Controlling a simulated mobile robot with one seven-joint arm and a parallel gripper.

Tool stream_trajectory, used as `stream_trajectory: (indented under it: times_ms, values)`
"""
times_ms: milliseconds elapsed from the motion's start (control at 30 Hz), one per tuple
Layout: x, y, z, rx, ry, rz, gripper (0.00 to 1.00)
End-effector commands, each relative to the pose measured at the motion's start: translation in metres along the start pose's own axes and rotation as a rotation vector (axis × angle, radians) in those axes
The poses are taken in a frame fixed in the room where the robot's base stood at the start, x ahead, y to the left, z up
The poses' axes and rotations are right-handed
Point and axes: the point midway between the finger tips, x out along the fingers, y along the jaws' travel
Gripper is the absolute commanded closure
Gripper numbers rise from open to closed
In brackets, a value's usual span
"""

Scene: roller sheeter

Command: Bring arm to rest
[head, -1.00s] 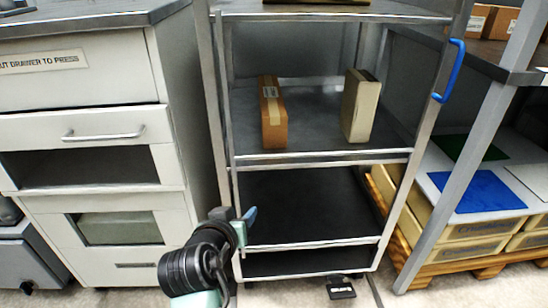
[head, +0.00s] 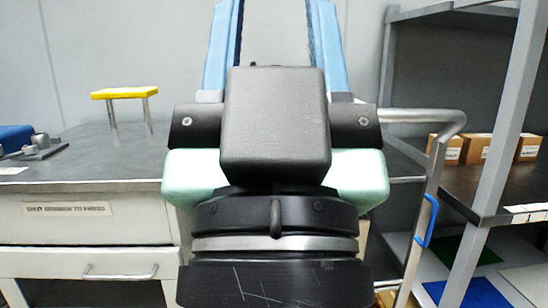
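My gripper (head: 272,50) is raised large in the middle of the head view, close to the camera. Its two blue fingers point up and stand well apart. Plain grey wall shows between them, and nothing is held. The fingertips are cut off by the top edge of the picture. The black and pale green body of the gripper and my wrist cover the middle of the view, including most of the grey cart (head: 440,150) behind.
A grey counter (head: 100,170) with drawers stands at left, bearing a yellow-topped stand (head: 124,93) and a metal device (head: 42,146). At right, a dark shelf (head: 490,185) holds several cardboard boxes (head: 475,147). Blue and green sheets lie below.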

Motion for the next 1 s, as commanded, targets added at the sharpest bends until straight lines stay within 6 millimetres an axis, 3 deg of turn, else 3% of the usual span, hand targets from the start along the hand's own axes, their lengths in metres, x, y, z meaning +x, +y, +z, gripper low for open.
stream_trajectory:
  times_ms: [33,100,800,1000]
  values:
    - [0.025,0.000,-0.023,0.001,-0.001,0.000,0.53]
    - [0.040,0.000,-0.037,0.001,-0.002,-0.001,0.53]
    - [0.195,-0.001,-0.180,0.002,-0.006,-0.002,0.53]
    - [0.227,-0.001,-0.210,0.002,-0.006,-0.002,0.53]
